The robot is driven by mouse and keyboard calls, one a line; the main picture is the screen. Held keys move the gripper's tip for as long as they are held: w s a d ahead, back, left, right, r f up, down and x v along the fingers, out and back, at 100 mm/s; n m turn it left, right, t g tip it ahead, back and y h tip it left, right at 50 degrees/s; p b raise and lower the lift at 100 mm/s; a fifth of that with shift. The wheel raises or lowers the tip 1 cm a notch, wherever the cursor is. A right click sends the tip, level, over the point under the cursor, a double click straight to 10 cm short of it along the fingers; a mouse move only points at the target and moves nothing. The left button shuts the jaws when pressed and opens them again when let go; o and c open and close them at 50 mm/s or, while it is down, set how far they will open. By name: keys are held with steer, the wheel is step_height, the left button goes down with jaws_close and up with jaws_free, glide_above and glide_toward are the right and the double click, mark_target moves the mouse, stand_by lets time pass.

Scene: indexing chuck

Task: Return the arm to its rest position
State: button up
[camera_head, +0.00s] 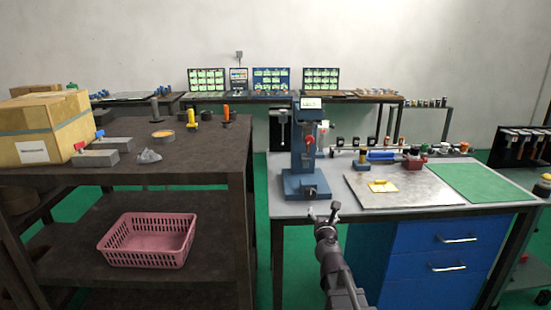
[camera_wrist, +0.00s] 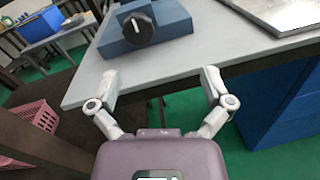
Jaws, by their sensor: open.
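My gripper (camera_head: 324,216) is in front of the near edge of the grey workbench (camera_head: 290,209). Its fingers are spread apart with nothing between them, as the wrist view (camera_wrist: 160,84) shows. The blue press-like machine (camera_head: 303,150) stands upright on the bench just beyond my gripper. In the wrist view its blue base with a black knob (camera_wrist: 138,29) lies ahead of the fingertips. I cannot tell whether the fingers touch the bench edge.
A dark shelf (camera_head: 200,170) at left bears a cardboard box (camera_head: 45,130) and a pink basket (camera_head: 148,240). A metal plate (camera_head: 415,190), a green mat (camera_head: 478,182) and blue drawers (camera_head: 445,255) are at right. Green floor shows between shelf and bench.

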steer(key=s+d+f+m+g+h, duration=0.6)
steer(key=s+f+m+g, duration=0.45)
steer(key=m, duration=1.15)
steer(key=s+a+f+m+g+y, duration=0.3)
steer(key=s+f+m+g+y, duration=0.1)
steer(key=s+f+m, duration=0.3)
steer(key=s+a+m+g+y+p, duration=0.1)
steer(key=s+a+m+g+y, duration=0.3)
steer(key=s, duration=0.3)
step_height(320, 180, up, 16)
steer(key=a+p, duration=0.1)
steer(key=p, duration=1.5)
steer(key=shift+n, duration=0.3)
steer(key=shift+t, duration=0.25)
